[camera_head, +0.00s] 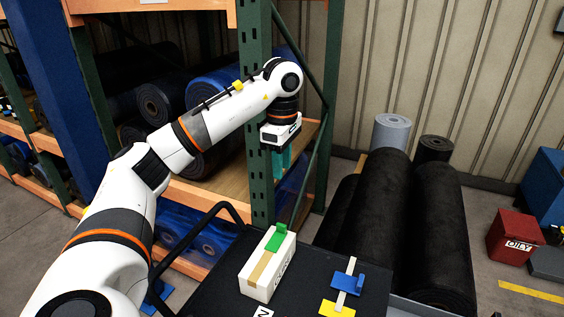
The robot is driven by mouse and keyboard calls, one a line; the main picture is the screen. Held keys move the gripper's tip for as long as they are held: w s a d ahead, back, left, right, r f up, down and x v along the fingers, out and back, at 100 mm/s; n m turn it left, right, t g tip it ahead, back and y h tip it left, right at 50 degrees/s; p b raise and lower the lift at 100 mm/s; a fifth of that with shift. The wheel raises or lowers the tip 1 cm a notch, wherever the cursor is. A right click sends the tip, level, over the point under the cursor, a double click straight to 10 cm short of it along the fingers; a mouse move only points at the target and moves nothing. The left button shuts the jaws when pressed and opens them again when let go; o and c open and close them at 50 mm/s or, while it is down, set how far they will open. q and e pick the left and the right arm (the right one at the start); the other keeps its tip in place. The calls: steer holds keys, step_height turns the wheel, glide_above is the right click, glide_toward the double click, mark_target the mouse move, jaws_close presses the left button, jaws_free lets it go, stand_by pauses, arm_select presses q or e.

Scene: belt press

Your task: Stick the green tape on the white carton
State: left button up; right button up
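The white carton (262,284) stands on the black cart top, with a tan strip running along its upper face. The green tape (275,240) lies on the far end of that upper face, and a small green tab stands up from it. My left gripper (282,163) points down with teal fingers, above and beyond the carton, clear of the carton and the green tape. Nothing shows held in it, but the gap between its fingers is too small to judge. My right gripper is out of view.
Blue tape (347,284) and yellow tape (337,309) sit by a white strip to the carton's right. The cart's black handle (190,238) curves up at left. A green rack post (258,130) stands close to my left arm. Dark rolls (372,205) lie behind the cart.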

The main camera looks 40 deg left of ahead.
arm_select(q)
steer(key=w+r+p, duration=0.1)
steer(key=w+p, duration=0.1)
steer(key=w+r+p, duration=0.2)
steer(key=shift+a, duration=0.4)
stand_by(0.4)
steer(key=shift+f, duration=0.1)
stand_by(0.6)
